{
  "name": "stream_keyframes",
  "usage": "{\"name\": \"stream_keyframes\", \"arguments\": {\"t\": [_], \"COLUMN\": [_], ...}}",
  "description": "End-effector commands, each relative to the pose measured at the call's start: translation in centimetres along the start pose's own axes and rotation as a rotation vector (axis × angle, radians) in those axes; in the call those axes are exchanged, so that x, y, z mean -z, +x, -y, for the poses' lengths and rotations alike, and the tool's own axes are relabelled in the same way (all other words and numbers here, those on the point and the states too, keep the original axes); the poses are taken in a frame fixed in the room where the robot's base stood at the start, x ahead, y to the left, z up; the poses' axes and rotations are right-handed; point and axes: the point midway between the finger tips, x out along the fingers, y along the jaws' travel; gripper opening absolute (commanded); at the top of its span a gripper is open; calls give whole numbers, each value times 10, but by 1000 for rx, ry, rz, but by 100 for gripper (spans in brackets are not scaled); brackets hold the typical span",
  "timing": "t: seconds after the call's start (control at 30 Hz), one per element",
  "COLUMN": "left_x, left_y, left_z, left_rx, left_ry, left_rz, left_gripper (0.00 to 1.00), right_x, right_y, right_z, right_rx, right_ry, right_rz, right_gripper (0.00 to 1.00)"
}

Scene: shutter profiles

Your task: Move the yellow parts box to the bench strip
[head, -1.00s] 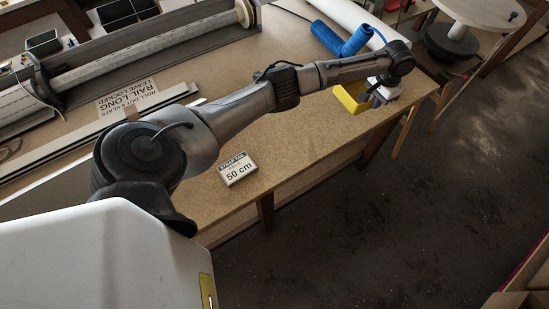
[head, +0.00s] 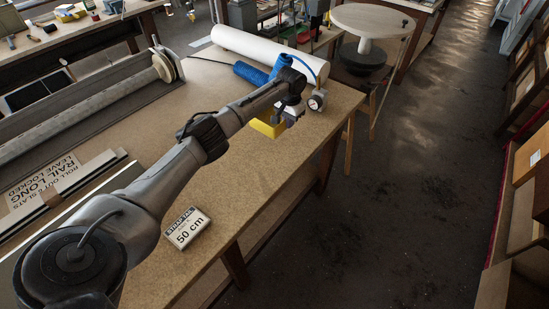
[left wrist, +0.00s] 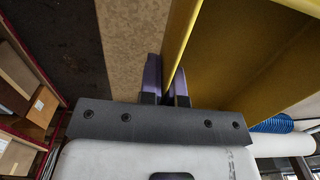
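The yellow parts box (head: 268,128) is at the far part of the bench (head: 235,185), near its right edge, and is partly hidden by my left arm. My left gripper (head: 291,115) is at the box's right side. In the left wrist view, the left gripper's purple fingers (left wrist: 166,85) are close together on either side of the box's thin yellow wall (left wrist: 181,40). I cannot tell whether the box touches the bench top or hangs just above it. No marked strip shows; a bare stretch of bench lies in front of the box. My right gripper is not in view.
A 50 cm label block (head: 187,229) sits on the near bench. A round-topped stand (head: 372,22) is beyond the bench end.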

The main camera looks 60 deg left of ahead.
Motion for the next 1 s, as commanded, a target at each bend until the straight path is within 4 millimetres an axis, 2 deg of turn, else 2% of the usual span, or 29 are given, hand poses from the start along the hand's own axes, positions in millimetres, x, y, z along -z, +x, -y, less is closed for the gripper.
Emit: {"name": "stream_keyframes", "arguments": {"t": [0.3,0.5,0.83,1.0], "left_x": [-51,-76,-86,-87], "left_y": [32,48,59,78], "left_z": [-13,-21,-25,-24], "left_rx": [3,2,0,1], "left_ry": [3,2,-1,-1], "left_rz": [2,1,1,2], "left_gripper": [0,0,0,0], "right_x": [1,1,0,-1], "right_y": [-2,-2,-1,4], "right_z": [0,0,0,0], "right_rx": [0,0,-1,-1], "right_ry": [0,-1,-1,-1], "right_rz": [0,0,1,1], "right_gripper": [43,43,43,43]}}
